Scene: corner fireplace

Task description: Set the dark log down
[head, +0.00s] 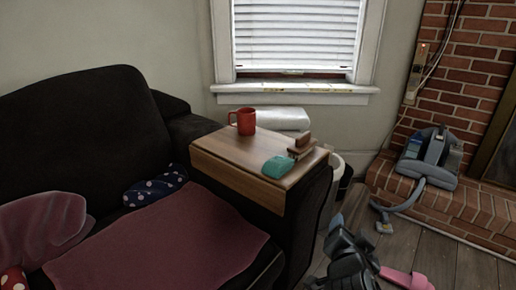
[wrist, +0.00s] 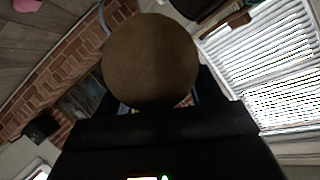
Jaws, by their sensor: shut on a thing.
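In the wrist view the round, flat brown end of the dark log (wrist: 150,60) fills the space in front of my gripper (wrist: 152,85), which is shut on it. The dark gripper body lies below the log and hides its lower edge. In the head view grey and black parts of my arm show at the bottom right, above the floor beside the sofa. I cannot make out the log there.
A wooden armrest tray (head: 240,159) on the dark sofa (head: 80,125) holds a red mug (head: 246,122), a teal item (head: 279,166) and small brown blocks (head: 301,148). A vacuum cleaner (head: 430,155) sits on the brick hearth. A pink object (head: 408,280) is near my arm.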

